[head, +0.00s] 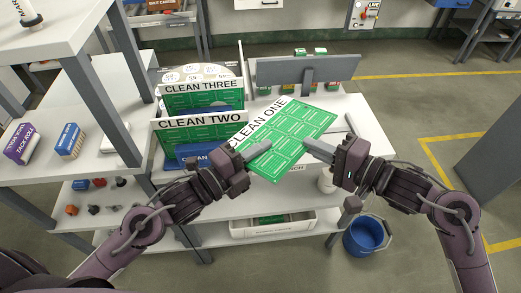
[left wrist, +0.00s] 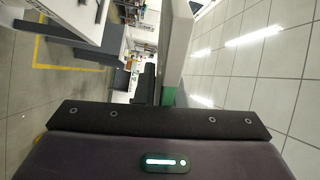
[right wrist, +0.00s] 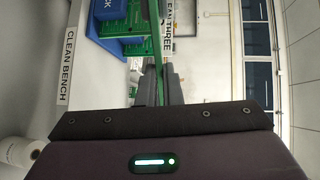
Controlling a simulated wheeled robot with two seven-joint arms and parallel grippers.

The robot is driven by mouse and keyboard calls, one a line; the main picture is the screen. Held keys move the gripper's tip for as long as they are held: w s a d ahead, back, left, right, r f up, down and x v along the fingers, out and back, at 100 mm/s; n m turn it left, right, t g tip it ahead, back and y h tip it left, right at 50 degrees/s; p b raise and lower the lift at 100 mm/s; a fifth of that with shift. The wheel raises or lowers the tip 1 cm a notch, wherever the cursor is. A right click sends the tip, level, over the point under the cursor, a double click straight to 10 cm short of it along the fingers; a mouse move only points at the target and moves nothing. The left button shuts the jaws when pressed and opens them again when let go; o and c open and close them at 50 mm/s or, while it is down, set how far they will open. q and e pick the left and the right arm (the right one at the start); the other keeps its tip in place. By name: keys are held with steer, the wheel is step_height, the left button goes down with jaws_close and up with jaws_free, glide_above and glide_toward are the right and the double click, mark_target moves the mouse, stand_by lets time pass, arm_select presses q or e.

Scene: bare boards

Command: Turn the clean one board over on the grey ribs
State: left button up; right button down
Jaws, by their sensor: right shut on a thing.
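The clean one board (head: 290,135) is a green panel with a white label strip along its far left edge. It is tilted above the bench in the head view. My right gripper (head: 318,149) is shut on its right edge; the board shows edge-on between the fingers in the right wrist view (right wrist: 160,82). My left gripper (head: 257,151) is at the board's left edge, one finger over its face. The left wrist view shows a pale slab and a green patch (left wrist: 168,97) by its fingers, but not whether they are closed. I cannot make out the grey ribs; the board covers much of the bench.
The clean two (head: 200,128) and clean three (head: 200,95) boards stand upright at left, near a blue box (head: 195,152). A dark grey panel (head: 320,68) stands behind the board. A blue bucket (head: 366,236) is on the floor.

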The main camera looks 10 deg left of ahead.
steer(key=c, duration=1.5)
jaws_free()
steer(key=shift+s+a, duration=0.1)
